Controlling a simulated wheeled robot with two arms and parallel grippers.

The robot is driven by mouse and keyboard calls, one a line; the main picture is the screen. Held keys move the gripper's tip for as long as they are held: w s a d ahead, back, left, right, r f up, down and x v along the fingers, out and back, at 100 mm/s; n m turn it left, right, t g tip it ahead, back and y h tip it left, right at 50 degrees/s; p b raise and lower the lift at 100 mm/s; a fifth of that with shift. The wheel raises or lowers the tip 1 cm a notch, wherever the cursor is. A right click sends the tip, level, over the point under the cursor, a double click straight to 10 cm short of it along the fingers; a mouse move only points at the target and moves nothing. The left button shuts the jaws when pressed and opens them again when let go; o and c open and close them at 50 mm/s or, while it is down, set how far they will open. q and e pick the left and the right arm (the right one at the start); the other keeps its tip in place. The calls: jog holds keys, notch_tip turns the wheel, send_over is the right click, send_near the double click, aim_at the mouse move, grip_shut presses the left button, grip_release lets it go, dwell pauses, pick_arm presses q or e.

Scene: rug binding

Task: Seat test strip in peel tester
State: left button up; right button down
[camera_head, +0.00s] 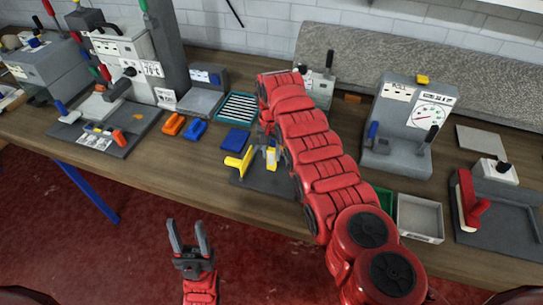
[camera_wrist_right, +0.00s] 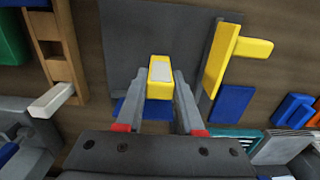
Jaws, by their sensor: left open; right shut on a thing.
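My right gripper (camera_wrist_right: 160,95) is shut on a yellow block with a pale grey face (camera_wrist_right: 161,72), over or at a dark grey plate (camera_wrist_right: 135,40). I cannot tell whether the block touches the plate, or whether it is the test strip. In the head view my right gripper (camera_head: 270,158) is beside a yellow upright stop (camera_head: 238,165) on that plate. A grey machine with a round dial (camera_head: 408,120), seemingly the peel tester, stands right of my right arm. My left gripper (camera_head: 189,240) is open and empty in front of the bench.
A blue pad (camera_head: 236,140) and a striped tray (camera_head: 239,107) lie behind the plate. A grey tray (camera_head: 420,217) and a red-handled fixture (camera_head: 497,212) are on the right. Larger machines crowd the left. My right arm hides the bench's middle.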

jog(key=shift+s+f, duration=0.1)
jog(key=shift+f, duration=0.45)
jog(key=shift+f+b, duration=0.25)
jog(key=shift+b, duration=0.05)
jog(key=c, duration=0.5)
grip_release()
jog(key=shift+r, duration=0.1)
